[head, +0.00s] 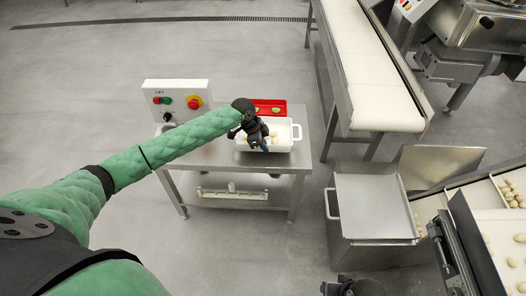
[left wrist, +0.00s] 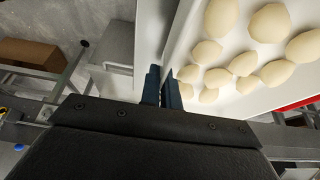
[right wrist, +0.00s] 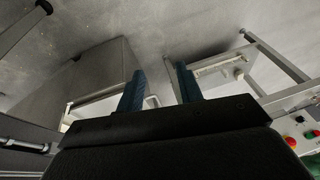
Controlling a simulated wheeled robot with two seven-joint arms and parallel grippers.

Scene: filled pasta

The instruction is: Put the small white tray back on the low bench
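The small white tray (head: 285,149) has handles at its ends and holds several pale pasta pieces. It is at the right part of the low steel bench (head: 205,157); I cannot tell whether it touches the top. My left gripper (head: 257,143) is at the tray's near side. In the left wrist view my left fingers (left wrist: 162,92) are close together with the tray's white wall (left wrist: 178,40) between them, and the pasta lies to the right. My right gripper (right wrist: 160,88) is open and empty, far from the tray. It shows only partly at the head view's bottom edge.
A red tray (head: 271,104) lies behind the white tray. A control box with buttons (head: 177,98) stands at the bench's back left. A conveyor (head: 372,75) runs on the right. A steel bin (head: 374,207) stands front right. Open floor lies left.

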